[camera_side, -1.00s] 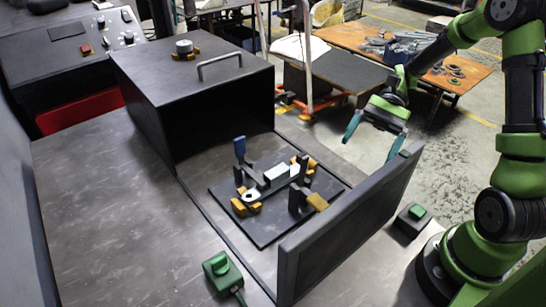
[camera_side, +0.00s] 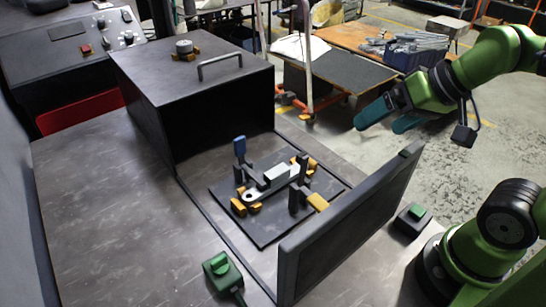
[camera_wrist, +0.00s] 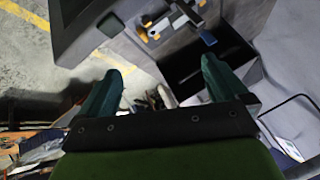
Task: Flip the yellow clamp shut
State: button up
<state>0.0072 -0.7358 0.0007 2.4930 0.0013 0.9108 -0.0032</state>
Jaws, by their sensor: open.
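The yellow clamp's handle (camera_side: 317,202) sticks out low toward the right front of the dark fixture plate, and a dark upright part (camera_side: 294,198) stands beside it. A blue-handled clamp (camera_side: 240,147) stands upright at the plate's back left. A grey metal bracket (camera_side: 262,187) lies between them on the fixture. My gripper (camera_side: 381,123) is open and empty, in the air beyond the upright panel, well apart from the clamp. In the wrist view, the fingers (camera_wrist: 160,85) are spread, with the small fixture and its blue handle (camera_wrist: 207,37) beyond them; the yellow handle is hard to tell there.
An upright dark panel (camera_side: 350,225) stands between my gripper and the fixture. A dark open-fronted box (camera_side: 195,80) with a top handle stands behind the plate. Green-topped switch boxes stand at the front (camera_side: 221,270) and right (camera_side: 413,217). The tabletop at left is clear.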

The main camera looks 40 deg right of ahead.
jog(key=shift+a, duration=0.1)
jog(key=c, duration=0.4)
jog(key=shift+a+m, duration=0.15)
jog(key=shift+m, duration=0.15)
jog(key=shift+c, duration=1.3)
jog(key=a+m, duration=0.1)
jog(key=w+a+m+g, duration=0.1)
jog(key=m, duration=0.1)
jog(key=a+m, duration=0.1)
jog(key=m, duration=0.1)
jog(key=shift+w+a+f+g+h, duration=0.15)
jog(key=shift+w+f+g+h, duration=0.15)
jog(key=shift+h, duration=0.1)
jog(key=c, duration=1.2)
jog(key=a+m, duration=0.1)
jog(key=m, duration=0.1)
jog(key=a+m, duration=0.1)
jog(key=w+a+m, duration=0.1)
jog(key=a+m, duration=0.1)
jog(key=shift+f+m+g+h, duration=0.25)
jog(key=shift+m+g+h, duration=0.05)
jog(key=shift+h, duration=0.1)
grip_shut()
jog(key=shift+w+a+f+m, duration=0.1)
jog(key=shift+w+a+m, duration=0.05)
jog(key=shift+a+m, duration=0.5)
jog(key=shift+w+a+f+m, duration=0.1)
jog(key=shift+a+m, duration=0.4)
jog(key=shift+m, duration=0.15)
